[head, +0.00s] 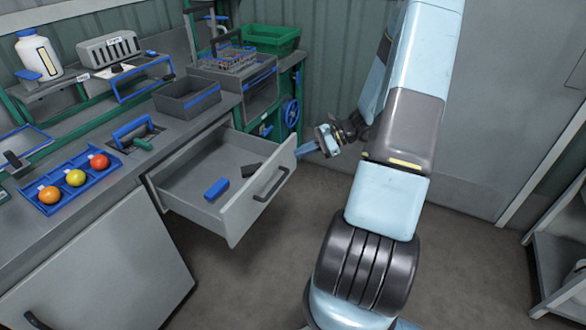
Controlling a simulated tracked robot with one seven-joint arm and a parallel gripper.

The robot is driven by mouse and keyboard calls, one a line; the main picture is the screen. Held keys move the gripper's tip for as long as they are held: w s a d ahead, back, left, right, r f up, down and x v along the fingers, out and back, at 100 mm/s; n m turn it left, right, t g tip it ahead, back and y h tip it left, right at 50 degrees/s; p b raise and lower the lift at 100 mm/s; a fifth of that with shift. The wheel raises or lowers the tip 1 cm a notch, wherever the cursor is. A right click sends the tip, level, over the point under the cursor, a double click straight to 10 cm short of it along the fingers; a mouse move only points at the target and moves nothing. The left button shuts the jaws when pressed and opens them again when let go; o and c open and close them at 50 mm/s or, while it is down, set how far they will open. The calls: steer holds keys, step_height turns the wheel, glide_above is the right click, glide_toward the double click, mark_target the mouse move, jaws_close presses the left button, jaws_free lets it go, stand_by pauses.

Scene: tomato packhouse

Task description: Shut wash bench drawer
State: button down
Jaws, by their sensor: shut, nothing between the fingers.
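The wash bench drawer (240,222) is pulled well out from the bench (125,185). It is grey, with a dark bar handle (270,184) on its front. A blue block (216,190) and a dark piece (251,169) lie inside it. My gripper (306,148) is shut and empty, just right of the drawer front's far end, pointing left towards it. Whether the fingertips touch the front cannot be told. My light blue arm rises at the right of the drawer.
A blue tray (45,207) with three tomatoes and a grey open bin (166,103) stand on the bench top. A green crate (287,38) is at the back. A shelf unit (545,262) stands at right. The floor before the drawer is clear.

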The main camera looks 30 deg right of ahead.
mark_target(285, 165)
steer(key=d+f+m+t+h, duration=0.1)
steer(key=d+f+m+t, duration=0.45)
steer(key=f, duration=0.25)
steer(key=d+f+m+t+h, duration=0.1)
steer(key=d+f+m+t, duration=0.35)
steer(key=f+m, duration=0.35)
steer(key=shift+n+t, duration=0.3)
steer(key=shift+n, duration=0.35)
steer(key=x, duration=1.4)
steer(key=shift+w+f, duration=0.1)
steer(key=shift+f, duration=0.25)
